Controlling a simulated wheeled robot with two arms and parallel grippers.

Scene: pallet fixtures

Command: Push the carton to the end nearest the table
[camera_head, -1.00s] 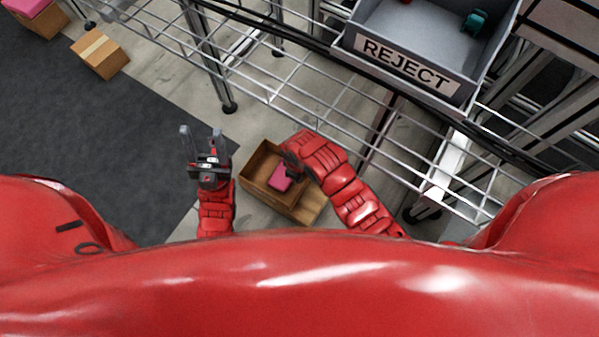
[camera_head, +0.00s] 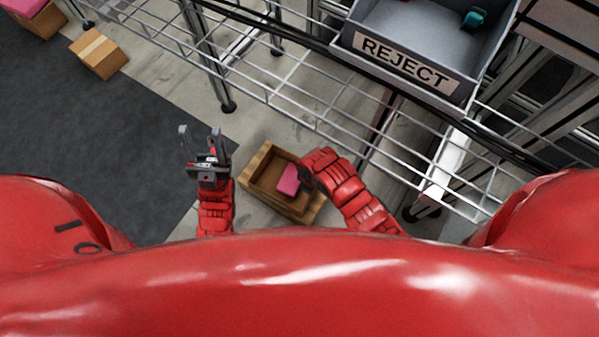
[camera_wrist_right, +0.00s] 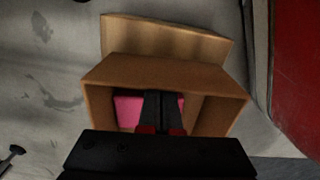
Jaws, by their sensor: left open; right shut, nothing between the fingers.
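The carton (camera_head: 276,203) is an open brown box with a pink block (camera_head: 288,180) inside. It sits on a light wooden pallet (camera_head: 257,161) that shows at its upper-left side and a little at its lower right. The right wrist view also shows the carton (camera_wrist_right: 150,70), the pallet (camera_wrist_right: 170,40) and the pink block (camera_wrist_right: 127,110). My right gripper (camera_wrist_right: 163,100) is shut, its fingertips inside the carton in front of the pink block; whether they touch a wall is unclear. My left gripper (camera_head: 201,135) is open and empty, left of the carton.
Another carton (camera_head: 98,53) and a box with a pink top (camera_head: 30,18) stand at upper left. A dark mat (camera_head: 100,140) covers clear floor at left.

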